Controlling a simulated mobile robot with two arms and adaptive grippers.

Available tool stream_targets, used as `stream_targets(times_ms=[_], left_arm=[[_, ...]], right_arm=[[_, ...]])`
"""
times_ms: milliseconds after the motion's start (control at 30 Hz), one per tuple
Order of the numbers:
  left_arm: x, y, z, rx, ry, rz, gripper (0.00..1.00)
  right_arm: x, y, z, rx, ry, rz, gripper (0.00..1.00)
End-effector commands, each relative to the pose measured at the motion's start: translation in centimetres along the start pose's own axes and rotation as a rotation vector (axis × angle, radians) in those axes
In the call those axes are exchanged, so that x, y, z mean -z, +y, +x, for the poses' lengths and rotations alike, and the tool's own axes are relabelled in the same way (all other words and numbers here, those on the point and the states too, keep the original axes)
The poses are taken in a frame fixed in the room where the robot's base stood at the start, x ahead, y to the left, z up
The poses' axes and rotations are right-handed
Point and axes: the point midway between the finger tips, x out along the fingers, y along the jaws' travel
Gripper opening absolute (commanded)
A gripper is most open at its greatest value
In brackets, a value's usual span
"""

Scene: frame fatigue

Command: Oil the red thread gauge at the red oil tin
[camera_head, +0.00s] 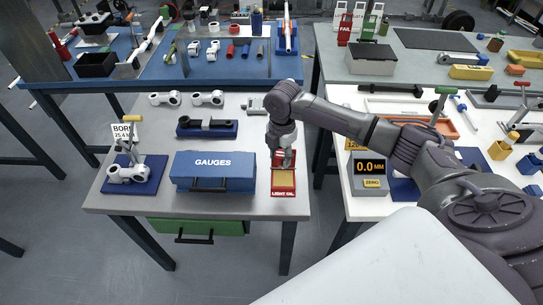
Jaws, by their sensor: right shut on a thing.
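The red oil tin (283,193) stands at the right front of the near grey table. It is a red, open, shallow tin with a yellowish inside and the label LIGHT OIL. My right gripper (284,163) points down over its rear part, fingers close together. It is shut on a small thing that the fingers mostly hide. A little red shows at the fingers, which looks like the red thread gauge, but it blends with the red of the tin. I cannot tell whether it touches the tin's inside. My left gripper is not in view.
A blue GAUGES box (213,171) stands close left of the tin. A blue stand with a BORE sign (123,133) is further left. A blue cradle (207,128) and grey-white fittings lie behind. A 0.0 MM readout (369,168) stands on the white table at right, across a gap.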

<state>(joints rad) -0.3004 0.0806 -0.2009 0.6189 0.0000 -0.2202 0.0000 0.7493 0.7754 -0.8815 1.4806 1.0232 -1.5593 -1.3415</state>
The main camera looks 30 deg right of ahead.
Motion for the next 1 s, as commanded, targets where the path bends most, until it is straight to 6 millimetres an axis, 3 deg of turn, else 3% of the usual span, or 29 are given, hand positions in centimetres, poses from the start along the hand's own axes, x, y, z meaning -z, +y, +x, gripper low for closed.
stream_targets(times_ms=[167, 367, 1000], left_arm=[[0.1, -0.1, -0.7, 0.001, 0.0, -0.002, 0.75], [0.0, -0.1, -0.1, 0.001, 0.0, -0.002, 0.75], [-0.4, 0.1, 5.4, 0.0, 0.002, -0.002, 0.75]], right_arm=[[-1.3, -0.2, 0.6, 0.006, -0.005, -0.125, 0.12], [-1.6, -0.2, 1.4, 0.005, -0.006, -0.157, 0.12], [-1.6, -0.2, 6.8, 0.005, -0.007, -0.154, 0.12]])
